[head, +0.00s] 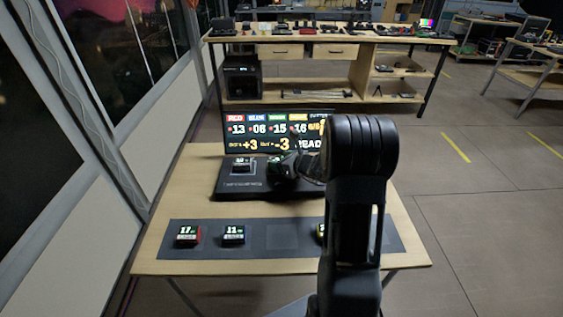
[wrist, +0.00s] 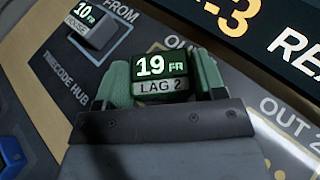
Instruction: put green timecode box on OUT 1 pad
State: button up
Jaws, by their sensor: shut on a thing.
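The green timecode box (wrist: 152,72), reading "19 FR" and "LAG 2", is between the two green fingers of my gripper (wrist: 160,80) in the wrist view. My gripper is shut on it. In the head view my gripper (head: 288,168) is over the middle of the black timecode hub (head: 250,192). An "OUT" label (wrist: 176,43), its number hidden, shows just behind the box; the pad there is covered. "OUT 2" (wrist: 288,116) is to the right. I cannot tell whether the box touches the hub.
A "10 FR HOUSE" box (wrist: 92,22) sits on the hub to the left. A lit screen (head: 270,130) stands behind the hub. On the grey mat (head: 205,225) in front are a red box (head: 188,235), an "11" box (head: 233,234) and a yellowish box mostly hidden by my arm.

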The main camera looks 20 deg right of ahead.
jog(key=shift+f, duration=0.15)
jog(key=o, duration=1)
jog(key=shift+c, duration=0.2)
jog(key=shift+r, duration=0.2)
